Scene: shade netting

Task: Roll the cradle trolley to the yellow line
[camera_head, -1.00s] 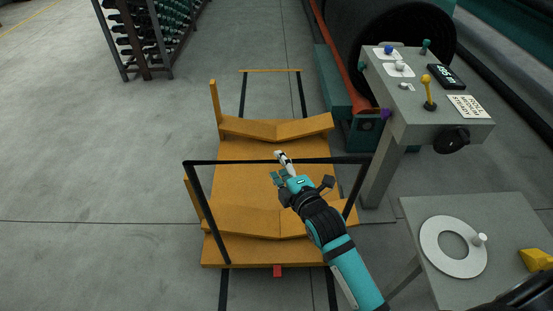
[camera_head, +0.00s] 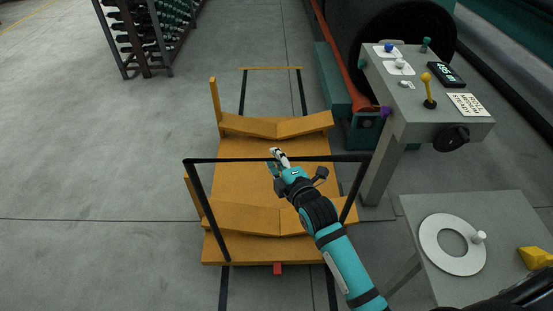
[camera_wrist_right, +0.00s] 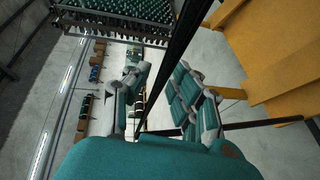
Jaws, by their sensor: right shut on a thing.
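The orange cradle trolley (camera_head: 232,178) stands on the floor in the head view, with two V-shaped cradles and no roll on it. Its black handle bar (camera_head: 225,160) spans the near side on two posts. My right gripper (camera_head: 277,158) is shut on the handle bar near its middle; the bar (camera_wrist_right: 180,50) runs between the fingers in the right wrist view. A thin yellow line (camera_head: 270,68) crosses the floor beyond the trolley, at the far ends of two black floor strips (camera_head: 243,95). My left gripper is not in view.
A grey control console (camera_head: 440,112) and a machine with a large dark roll (camera_head: 400,25) stand close on the right. A side table (camera_head: 500,215) with a white ring is at lower right. A bobbin rack (camera_head: 150,40) stands at far left. Floor between trolley and line is clear.

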